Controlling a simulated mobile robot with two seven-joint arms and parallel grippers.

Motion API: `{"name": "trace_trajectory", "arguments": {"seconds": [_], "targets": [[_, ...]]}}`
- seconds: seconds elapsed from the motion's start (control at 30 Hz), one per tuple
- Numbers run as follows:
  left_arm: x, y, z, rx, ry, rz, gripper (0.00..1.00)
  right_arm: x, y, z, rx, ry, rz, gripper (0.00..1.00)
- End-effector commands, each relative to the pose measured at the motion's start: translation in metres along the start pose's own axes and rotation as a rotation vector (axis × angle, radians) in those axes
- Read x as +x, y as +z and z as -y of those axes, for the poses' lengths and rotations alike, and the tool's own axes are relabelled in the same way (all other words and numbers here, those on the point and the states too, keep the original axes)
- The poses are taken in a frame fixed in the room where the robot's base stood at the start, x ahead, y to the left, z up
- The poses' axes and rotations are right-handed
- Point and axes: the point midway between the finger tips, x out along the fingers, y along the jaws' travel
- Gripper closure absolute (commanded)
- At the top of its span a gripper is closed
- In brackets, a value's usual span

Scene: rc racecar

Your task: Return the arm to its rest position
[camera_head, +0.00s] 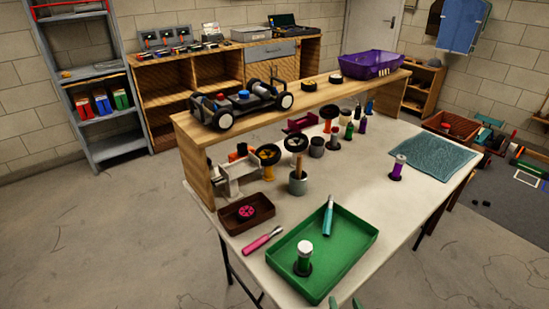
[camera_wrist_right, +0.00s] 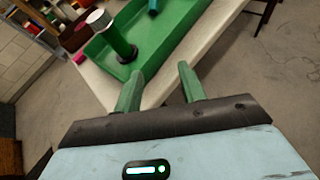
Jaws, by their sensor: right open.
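The rest of my right arm is out of the head view. My left gripper is in neither view.
The green tray (camera_head: 362,238) holds a white-capped green bottle (camera_head: 304,258) and a teal tool (camera_head: 328,215). A pink-handled tool (camera_head: 262,240) lies beside it. A wooden shelf (camera_head: 310,97) carries a racecar chassis (camera_head: 240,102).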

Motion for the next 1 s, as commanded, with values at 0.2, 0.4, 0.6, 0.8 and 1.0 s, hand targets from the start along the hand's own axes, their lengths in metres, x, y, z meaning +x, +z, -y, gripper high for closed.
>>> {"name": "trace_trajectory", "arguments": {"seconds": [0.2, 0.4, 0.6, 0.8, 1.0], "targets": [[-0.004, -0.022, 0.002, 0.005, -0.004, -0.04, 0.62, -0.024, -0.044, 0.006, 0.516, 0.005, -0.133, 0.6], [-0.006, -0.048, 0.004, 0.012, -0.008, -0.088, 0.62, -0.055, -0.088, 0.015, 1.096, -0.056, -0.252, 0.6], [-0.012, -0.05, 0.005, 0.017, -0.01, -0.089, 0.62, -0.092, -0.126, 0.028, 1.695, -0.182, -0.324, 0.6], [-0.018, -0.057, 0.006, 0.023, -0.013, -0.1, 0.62, -0.134, -0.158, 0.045, 2.282, -0.355, -0.322, 0.6], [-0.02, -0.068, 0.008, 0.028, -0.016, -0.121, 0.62, -0.167, -0.177, 0.061, 2.716, -0.499, -0.256, 0.6]]}}
